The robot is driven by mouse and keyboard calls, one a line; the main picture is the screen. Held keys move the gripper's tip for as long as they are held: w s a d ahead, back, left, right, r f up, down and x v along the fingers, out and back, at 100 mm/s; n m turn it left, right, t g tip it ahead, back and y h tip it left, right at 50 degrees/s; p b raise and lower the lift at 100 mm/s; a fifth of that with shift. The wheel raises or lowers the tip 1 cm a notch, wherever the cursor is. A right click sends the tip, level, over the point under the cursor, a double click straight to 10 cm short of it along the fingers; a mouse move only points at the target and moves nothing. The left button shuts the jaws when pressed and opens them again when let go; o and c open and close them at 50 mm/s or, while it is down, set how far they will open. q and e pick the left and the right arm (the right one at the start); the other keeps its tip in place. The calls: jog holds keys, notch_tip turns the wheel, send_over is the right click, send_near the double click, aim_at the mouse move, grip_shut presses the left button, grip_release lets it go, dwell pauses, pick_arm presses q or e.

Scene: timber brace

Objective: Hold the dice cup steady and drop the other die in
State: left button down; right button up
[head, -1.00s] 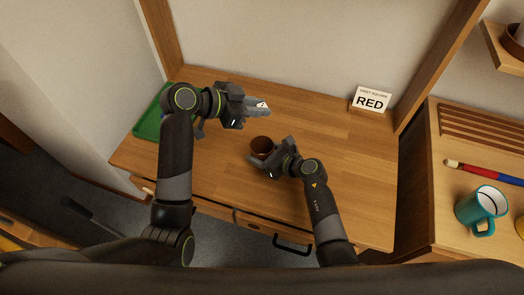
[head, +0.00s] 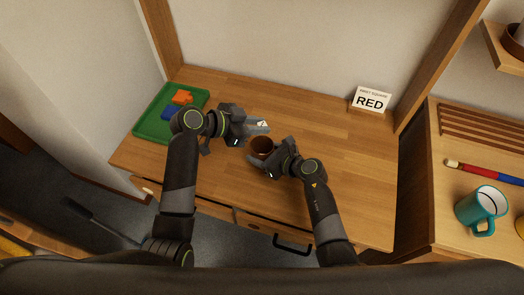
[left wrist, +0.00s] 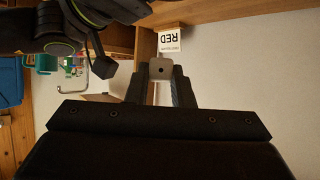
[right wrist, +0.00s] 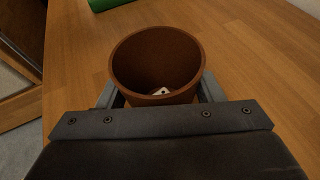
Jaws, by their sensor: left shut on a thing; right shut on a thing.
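The brown dice cup (head: 262,145) stands upright on the wooden table, and my right gripper (head: 264,158) is shut on it. In the right wrist view the cup (right wrist: 158,52) is seen from above, with a white die (right wrist: 161,91) at its bottom. My left gripper (head: 260,126) is shut on another white die (head: 263,124), just behind and above the cup in the head view. In the left wrist view this die (left wrist: 160,69) sits between the fingertips with one dark pip showing.
A RED card (head: 370,100) stands at the back right. A teal mug (head: 482,210) is on the side bench.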

pick_arm(q)
notch_tip(320, 180, down, 4)
jog(key=shift+f, duration=0.25)
dwell(0.4)
jog(key=c, duration=1.2)
grip_release()
jog(key=v, duration=1.2)
pick_arm(e)
jog(key=o, duration=1.1)
